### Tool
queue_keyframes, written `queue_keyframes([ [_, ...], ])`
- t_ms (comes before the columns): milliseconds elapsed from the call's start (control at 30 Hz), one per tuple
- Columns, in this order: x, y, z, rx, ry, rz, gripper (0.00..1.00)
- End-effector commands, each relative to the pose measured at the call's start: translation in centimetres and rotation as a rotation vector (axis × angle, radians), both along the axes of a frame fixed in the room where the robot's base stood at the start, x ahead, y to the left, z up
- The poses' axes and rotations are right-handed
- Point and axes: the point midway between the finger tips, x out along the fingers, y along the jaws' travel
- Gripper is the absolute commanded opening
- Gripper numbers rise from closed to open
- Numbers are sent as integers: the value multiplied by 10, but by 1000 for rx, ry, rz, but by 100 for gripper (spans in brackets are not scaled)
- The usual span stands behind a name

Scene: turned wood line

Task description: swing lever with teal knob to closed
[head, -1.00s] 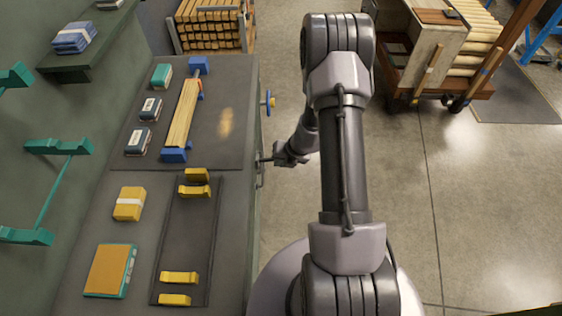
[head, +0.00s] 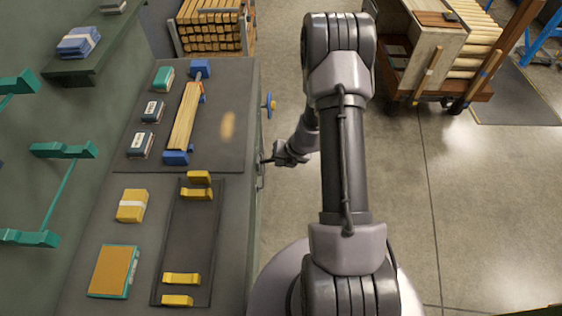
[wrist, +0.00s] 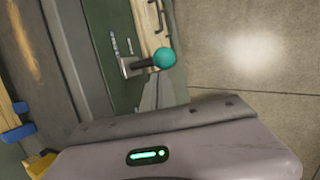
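The lever shows in the wrist view as a short dark rod (wrist: 142,63) on a pale metal plate on the green bench side. It ends in a round teal knob (wrist: 164,58), which points right in the picture. My gripper's grey body (wrist: 185,150) with a green light fills the bottom of the wrist view, apart from the knob in the picture. Its fingers do not show there. In the head view my gripper (head: 276,158) is beside the bench's right side, small and dark; its finger opening is unclear and the teal knob cannot be made out.
The bench top (head: 236,200) holds a wooden piece (head: 184,115) between blue supports, boxes, and a dark tray with yellow holders. A blue handwheel (head: 267,104) sticks out of the bench side. A cart (head: 440,55) stands at the back right. The floor right of my arm is clear.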

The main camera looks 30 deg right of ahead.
Motion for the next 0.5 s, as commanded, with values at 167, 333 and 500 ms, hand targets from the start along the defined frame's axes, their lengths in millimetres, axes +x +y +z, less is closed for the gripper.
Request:
queue_keyframes([
  [167, 2, -2, 3, -3, -6, -2, 0],
  [333, -8, -5, 29, -4, -6, -4, 0],
  [500, -27, -9, 69, -3, -5, -3, 0],
])
